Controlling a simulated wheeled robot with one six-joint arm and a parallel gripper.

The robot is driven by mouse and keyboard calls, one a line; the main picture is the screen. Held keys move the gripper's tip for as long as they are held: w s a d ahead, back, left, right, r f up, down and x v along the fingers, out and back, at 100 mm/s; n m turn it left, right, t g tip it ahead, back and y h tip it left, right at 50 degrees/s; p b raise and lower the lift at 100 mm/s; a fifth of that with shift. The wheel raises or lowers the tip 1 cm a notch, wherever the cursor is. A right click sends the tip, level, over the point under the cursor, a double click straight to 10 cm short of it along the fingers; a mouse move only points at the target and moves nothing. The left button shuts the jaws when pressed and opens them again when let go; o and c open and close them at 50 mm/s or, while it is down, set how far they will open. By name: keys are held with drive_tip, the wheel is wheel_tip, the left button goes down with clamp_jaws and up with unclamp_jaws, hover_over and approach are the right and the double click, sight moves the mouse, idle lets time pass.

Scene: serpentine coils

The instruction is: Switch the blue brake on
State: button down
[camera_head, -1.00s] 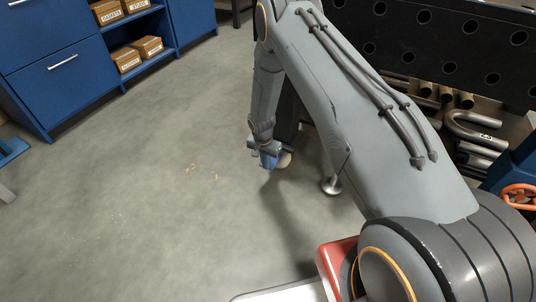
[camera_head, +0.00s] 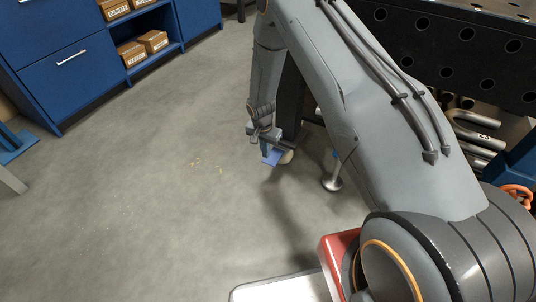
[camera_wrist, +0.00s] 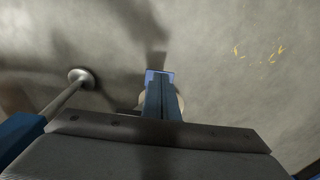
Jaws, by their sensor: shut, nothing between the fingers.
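The blue brake (camera_head: 271,156) is a small blue pedal low beside a pale caster wheel (camera_head: 286,157), under the dark leg of the bench. In the wrist view, the brake (camera_wrist: 151,74) shows as a blue edge around my fingertips, with the pale wheel (camera_wrist: 179,102) partly hidden behind the fingers. My gripper (camera_head: 263,140) points down just above the brake in the head view. Its fingers (camera_wrist: 161,88) are together and hold nothing. I cannot tell whether the fingertips touch the brake.
A metal foot (camera_head: 331,183) stands on the floor right of the wheel. It also shows in the wrist view (camera_wrist: 82,77). A dark perforated bench (camera_head: 450,45) with bent pipes (camera_head: 478,142) is behind my arm. Blue cabinets (camera_head: 75,75) stand far left. The floor between is open.

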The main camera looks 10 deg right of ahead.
drive_tip(key=r, duration=0.1)
drive_tip(key=s+a+r, duration=0.1)
drive_tip(key=r, duration=0.1)
drive_tip(key=s+r+p, duration=0.1)
drive_tip(key=shift+s+a+r, duration=0.1)
drive_tip(key=shift+a+r, duration=0.25)
